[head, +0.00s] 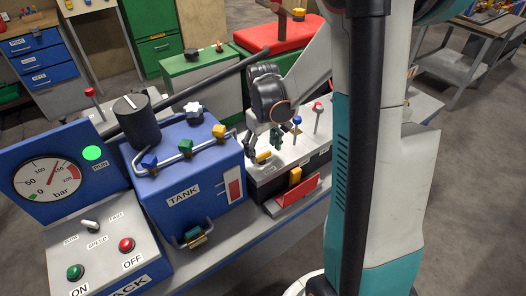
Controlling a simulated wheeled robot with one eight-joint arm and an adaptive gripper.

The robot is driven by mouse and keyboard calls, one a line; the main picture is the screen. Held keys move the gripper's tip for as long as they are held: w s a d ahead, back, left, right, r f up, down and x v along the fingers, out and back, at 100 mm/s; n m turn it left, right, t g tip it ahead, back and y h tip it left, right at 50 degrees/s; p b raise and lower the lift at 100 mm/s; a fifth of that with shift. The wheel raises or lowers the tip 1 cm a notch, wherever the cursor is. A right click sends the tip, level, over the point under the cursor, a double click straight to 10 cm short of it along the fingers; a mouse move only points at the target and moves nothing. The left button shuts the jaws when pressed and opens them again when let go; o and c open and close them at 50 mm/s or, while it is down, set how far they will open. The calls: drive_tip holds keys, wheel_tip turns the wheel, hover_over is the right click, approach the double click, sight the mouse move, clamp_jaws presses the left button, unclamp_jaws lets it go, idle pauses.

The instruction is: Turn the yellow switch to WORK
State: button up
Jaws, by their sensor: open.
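A small yellow piece (264,156), which looks like the yellow switch, sits on the pale top of a box (290,157) right of the blue tank. My gripper (263,146) points down over this box, its dark fingers apart and close above the yellow piece. I cannot tell whether they touch it. Another yellow block (295,176) is on the front of the box, above a red flap (297,191). I cannot read a WORK label, and my gripper hides part of the box top.
A blue-knobbed lever (297,121) and a red-knobbed lever (317,107) stand upright just right of my gripper. The blue tank (190,170) with valves and a black cylinder (136,121) is at left. A gauge panel (60,170) is further left.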

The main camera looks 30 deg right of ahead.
sight(263, 154)
wheel_tip(263, 154, up, 10)
idle(0.4)
idle(0.3)
